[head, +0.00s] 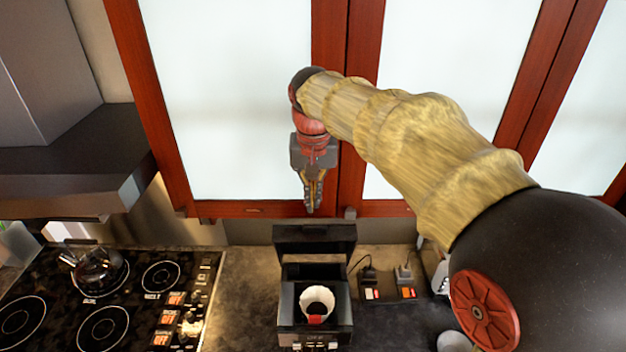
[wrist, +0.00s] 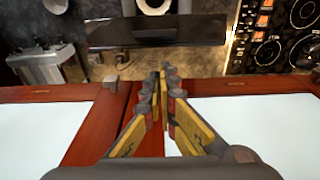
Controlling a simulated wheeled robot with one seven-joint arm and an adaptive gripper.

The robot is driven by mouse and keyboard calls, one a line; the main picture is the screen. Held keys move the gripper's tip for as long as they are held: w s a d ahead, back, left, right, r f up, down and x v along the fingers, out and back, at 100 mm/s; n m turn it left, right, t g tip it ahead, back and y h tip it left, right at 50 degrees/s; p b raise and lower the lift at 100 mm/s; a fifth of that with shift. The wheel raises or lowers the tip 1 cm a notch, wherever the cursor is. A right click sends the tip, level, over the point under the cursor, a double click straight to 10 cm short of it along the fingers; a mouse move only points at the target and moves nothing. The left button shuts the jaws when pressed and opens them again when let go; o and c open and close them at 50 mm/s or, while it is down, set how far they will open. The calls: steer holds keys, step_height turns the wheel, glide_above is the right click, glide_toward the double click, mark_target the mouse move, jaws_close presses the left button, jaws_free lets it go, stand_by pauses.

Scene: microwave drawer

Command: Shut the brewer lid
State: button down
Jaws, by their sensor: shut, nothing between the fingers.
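The black brewer (head: 315,330) stands on the counter right of the stove, with a white filter cup inside its open top. Its dark lid (head: 314,241) is raised and stands up at the back of the brewer. In the wrist view the lid (wrist: 156,33) shows as a dark bar near the top, with the white cup above it. My gripper (head: 311,207) points down in front of the cabinet doors, just above the lid in the head view. Its fingers are shut and empty, and they also show in the wrist view (wrist: 159,75). The gripper appears apart from the lid.
Red-framed cabinets with white panels (head: 238,90) hang behind my gripper. A black stovetop (head: 110,300) with a kettle (head: 98,270) is at left, under a range hood (head: 75,165). Wall outlets with plugs (head: 388,290) are right of the brewer. A white cup (head: 454,341) sits at lower right.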

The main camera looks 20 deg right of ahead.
steer(key=shift+s+a+f, duration=0.1)
steer(key=shift+s+a, duration=0.05)
steer(key=shift+s, duration=0.35)
steer(key=shift+s+a+f, duration=0.1)
steer(key=shift+s, duration=0.4)
steer(key=shift+f, duration=0.15)
steer(key=shift+s, duration=0.1)
